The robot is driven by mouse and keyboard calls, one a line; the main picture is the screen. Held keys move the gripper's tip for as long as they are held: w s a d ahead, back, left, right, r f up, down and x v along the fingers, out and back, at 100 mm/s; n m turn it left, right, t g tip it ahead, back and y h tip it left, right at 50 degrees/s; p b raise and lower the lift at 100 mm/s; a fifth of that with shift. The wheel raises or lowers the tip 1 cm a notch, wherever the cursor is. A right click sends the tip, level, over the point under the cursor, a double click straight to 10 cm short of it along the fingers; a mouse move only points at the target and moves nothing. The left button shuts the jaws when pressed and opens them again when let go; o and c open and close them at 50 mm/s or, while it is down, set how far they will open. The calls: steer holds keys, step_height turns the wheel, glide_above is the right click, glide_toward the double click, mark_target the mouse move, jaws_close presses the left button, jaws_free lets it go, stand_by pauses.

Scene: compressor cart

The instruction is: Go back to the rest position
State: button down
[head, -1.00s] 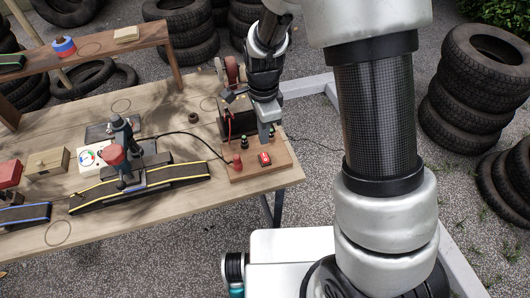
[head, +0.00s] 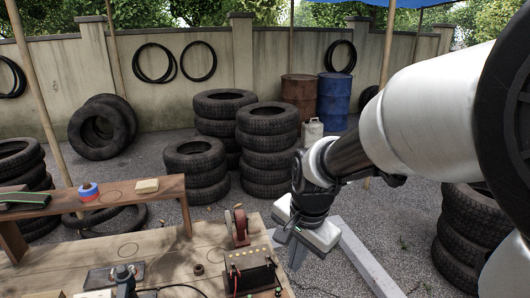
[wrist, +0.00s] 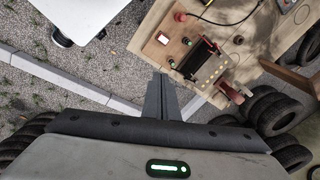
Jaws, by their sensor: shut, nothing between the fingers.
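My gripper (head: 297,252) hangs just off the right end of the wooden workbench (head: 165,245) in the head view, with nothing held. In the wrist view my gripper (wrist: 160,96) shows its two grey fingers pressed together and empty. Below and beyond them is the paved ground, with the bench corner to the upper right. On that bench corner a board with a switch box (wrist: 163,38) and a dark unit with terminals (wrist: 212,68) show in the wrist view. The fingers are apart from both.
Stacked tyres (head: 268,150) stand behind the bench, and more tyres (head: 470,235) stand at the right. A red drum (head: 299,95) and a blue drum (head: 334,100) stand by the wall.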

steer(key=s+d+r+n+t+p, duration=0.1)
steer(key=s+d+r+n+p, duration=0.1)
steer(key=s+r, duration=0.4)
steer(key=s+d+r+n+t+p, duration=0.1)
steer(key=s+d+r+n+t, duration=0.1)
steer(key=s+d+r+n, duration=0.3)
step_height(320, 180, up, 4)
steer(key=shift+s+d+r+n+t+h+p, duration=0.15)
steer(key=shift+s+r+n+t+h+p, duration=0.2)
steer(key=shift+s+n, duration=0.75)
steer(key=shift+f, duration=0.1)
steer(key=w+a+f+m+g+b, duration=0.2)
steer(key=w+a+f+m+b, duration=0.2)
steer(key=f, duration=0.4)
steer(key=w+a+f+m+g+b, duration=0.1)
steer(key=w+a+f+m+b, duration=0.3)
steer(key=f, duration=0.5)
steer(key=w+a+f+m+g+b, duration=0.2)
steer(key=w+a+f+m+b, duration=0.2)
steer(key=w+f+m+b, duration=0.2)
step_height(320, 180, down, 3)
steer(key=shift+w+r+m+g, duration=0.15)
steer(key=shift+w+m+g, duration=0.25)
steer(key=shift+w, duration=0.2)
step_height(320, 180, down, 14)
steer(key=b, duration=0.3)
